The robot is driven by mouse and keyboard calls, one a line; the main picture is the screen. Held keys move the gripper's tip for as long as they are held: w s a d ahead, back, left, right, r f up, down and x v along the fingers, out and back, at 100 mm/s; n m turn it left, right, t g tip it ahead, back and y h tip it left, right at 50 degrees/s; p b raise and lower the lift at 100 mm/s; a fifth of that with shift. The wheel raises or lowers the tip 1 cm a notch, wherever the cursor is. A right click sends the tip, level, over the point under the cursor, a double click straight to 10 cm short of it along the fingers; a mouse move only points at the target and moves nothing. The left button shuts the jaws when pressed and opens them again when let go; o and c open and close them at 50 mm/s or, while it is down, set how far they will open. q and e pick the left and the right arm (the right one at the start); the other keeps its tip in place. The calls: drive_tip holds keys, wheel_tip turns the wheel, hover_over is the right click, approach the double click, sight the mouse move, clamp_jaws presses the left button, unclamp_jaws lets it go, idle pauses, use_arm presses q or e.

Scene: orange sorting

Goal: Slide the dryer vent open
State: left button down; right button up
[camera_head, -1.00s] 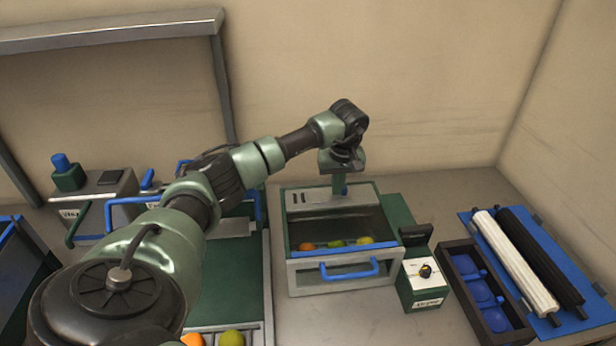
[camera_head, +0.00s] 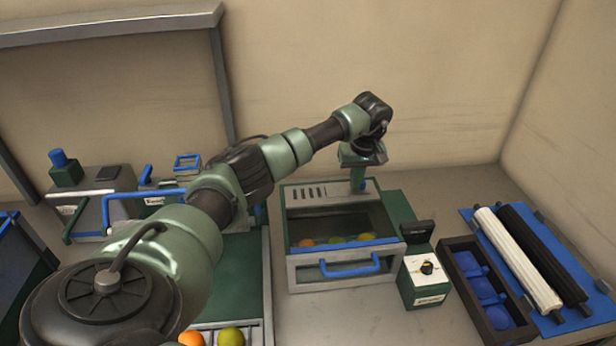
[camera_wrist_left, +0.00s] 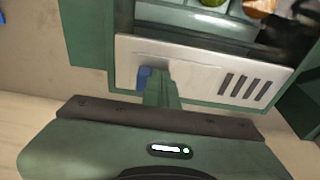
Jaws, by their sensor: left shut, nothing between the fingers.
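The dryer (camera_head: 350,279) is a grey box with an open or clear top, fruit inside and a blue front handle (camera_head: 350,266). Its vent is a light panel along the back top edge, with several dark slots (camera_head: 310,192) showing at its left. The slots also show in the left wrist view (camera_wrist_left: 245,88). My left gripper (camera_head: 358,184) points down at the panel's right part, shut and empty. In the left wrist view, its fingers (camera_wrist_left: 161,92) are right beside the blue vent tab (camera_wrist_left: 144,77); contact is unclear. My right gripper is out of view.
A green box with a dial (camera_head: 426,270) stands right of the dryer. Further right are a dark tray with blue cups (camera_head: 460,264) and a blue mat with white and black rollers (camera_head: 515,260). An orange (camera_head: 191,339) and a greenish fruit (camera_head: 231,337) lie at the front left.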

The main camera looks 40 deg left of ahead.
use_arm(q)
drive_tip(key=shift+w+d, duration=0.4)
drive_tip(key=shift+w, duration=0.1)
wheel_tip(320, 180, up, 7)
drive_tip(key=p, duration=0.5)
drive_tip(key=shift+s+a, duration=0.35)
drive_tip(key=shift+s, duration=0.1)
